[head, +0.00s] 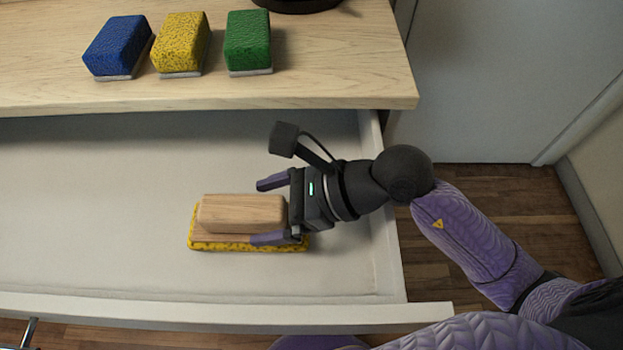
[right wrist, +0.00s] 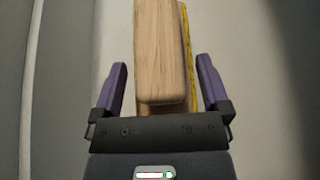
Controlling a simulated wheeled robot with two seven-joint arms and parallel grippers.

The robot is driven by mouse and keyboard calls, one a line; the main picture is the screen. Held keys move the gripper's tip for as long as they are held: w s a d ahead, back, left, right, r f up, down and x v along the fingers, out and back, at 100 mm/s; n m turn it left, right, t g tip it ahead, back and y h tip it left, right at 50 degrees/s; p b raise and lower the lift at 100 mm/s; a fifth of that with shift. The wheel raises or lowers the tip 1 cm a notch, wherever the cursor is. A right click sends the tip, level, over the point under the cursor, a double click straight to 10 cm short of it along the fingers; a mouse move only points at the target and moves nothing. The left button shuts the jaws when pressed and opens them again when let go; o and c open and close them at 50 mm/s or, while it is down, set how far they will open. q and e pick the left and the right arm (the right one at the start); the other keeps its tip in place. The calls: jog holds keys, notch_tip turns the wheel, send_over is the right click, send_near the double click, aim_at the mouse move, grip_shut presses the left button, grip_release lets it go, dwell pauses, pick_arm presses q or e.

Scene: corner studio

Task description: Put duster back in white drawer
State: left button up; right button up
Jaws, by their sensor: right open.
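The duster (head: 243,212) has a wooden block handle and a yellow speckled pad. It lies flat, pad down, inside the open white drawer (head: 90,210), right of the middle. In the right wrist view the wooden handle (right wrist: 160,50) stands between the two purple fingers, with a gap on each side. My right gripper (head: 262,212) is open at the right end of the duster and holds nothing. In the head view one finger is above the handle and the other overlaps the pad's near right corner. My left gripper is not in view.
A wooden top (head: 330,75) lies above the drawer's far side. It bears a blue block (head: 117,45), a yellow block (head: 181,43) and a green block (head: 248,41). The drawer's front wall (head: 200,311) is nearest me. The drawer's left part is empty.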

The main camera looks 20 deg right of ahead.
jog(key=p+v, duration=0.2)
jog(key=v, duration=1)
jog(key=shift+p, duration=0.4)
jog(key=shift+r, duration=0.1)
